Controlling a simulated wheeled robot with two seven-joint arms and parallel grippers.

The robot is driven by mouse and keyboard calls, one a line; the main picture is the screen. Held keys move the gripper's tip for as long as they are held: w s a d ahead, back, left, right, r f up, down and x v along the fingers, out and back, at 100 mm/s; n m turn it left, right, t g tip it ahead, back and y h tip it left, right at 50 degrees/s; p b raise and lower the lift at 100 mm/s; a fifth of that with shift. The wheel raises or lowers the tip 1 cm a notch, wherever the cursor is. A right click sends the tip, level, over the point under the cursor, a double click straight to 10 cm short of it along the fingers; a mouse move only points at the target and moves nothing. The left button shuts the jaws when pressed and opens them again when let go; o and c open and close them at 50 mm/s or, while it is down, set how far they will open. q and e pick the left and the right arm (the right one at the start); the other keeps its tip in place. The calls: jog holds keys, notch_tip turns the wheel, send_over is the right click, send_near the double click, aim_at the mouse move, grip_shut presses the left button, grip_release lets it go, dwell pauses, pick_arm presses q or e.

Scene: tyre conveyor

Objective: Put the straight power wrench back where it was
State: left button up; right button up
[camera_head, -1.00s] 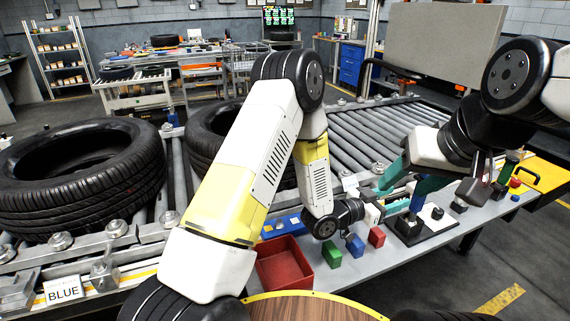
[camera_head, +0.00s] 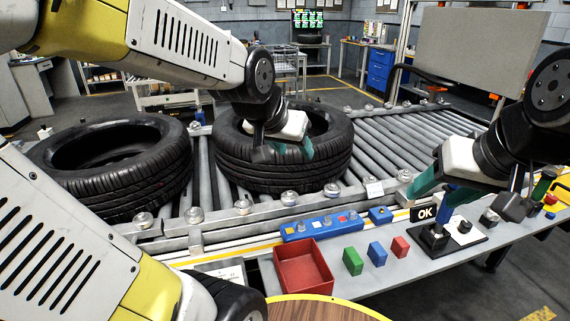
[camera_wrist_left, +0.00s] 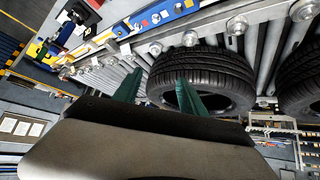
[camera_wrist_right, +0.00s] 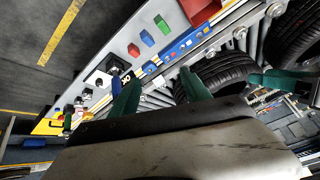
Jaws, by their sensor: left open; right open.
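A blue upright tool (camera_head: 447,196), which seems to be the straight power wrench, stands on a black-and-white base (camera_head: 468,236) on the right part of the bench. My right gripper (camera_head: 430,188) is open beside and above it, and partly covers it. In the right wrist view the blue tool (camera_wrist_right: 116,76) shows next to one open finger, apparently not between the fingers. I cannot tell whether they touch. My left gripper (camera_head: 293,148) is open and empty above the middle tyre (camera_head: 270,175). The left wrist view shows its fingers (camera_wrist_left: 157,85) spread in front of that tyre.
Another tyre (camera_head: 120,190) lies on the rollers at left. A red bin (camera_head: 302,285), a blue socket rail (camera_head: 318,228), and green (camera_head: 352,261), blue (camera_head: 377,254) and red (camera_head: 401,247) blocks lie along the bench. An OK sign (camera_head: 425,213) stands behind the base.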

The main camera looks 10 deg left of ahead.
pick_arm(q)
jog(key=s+a+n+g, duration=0.1)
jog(key=s, duration=0.9)
jog(key=shift+s+a+r+n+g, duration=0.25)
jog(key=shift+s+a+n+g, duration=0.05)
jog(key=shift+g, duration=0.1)
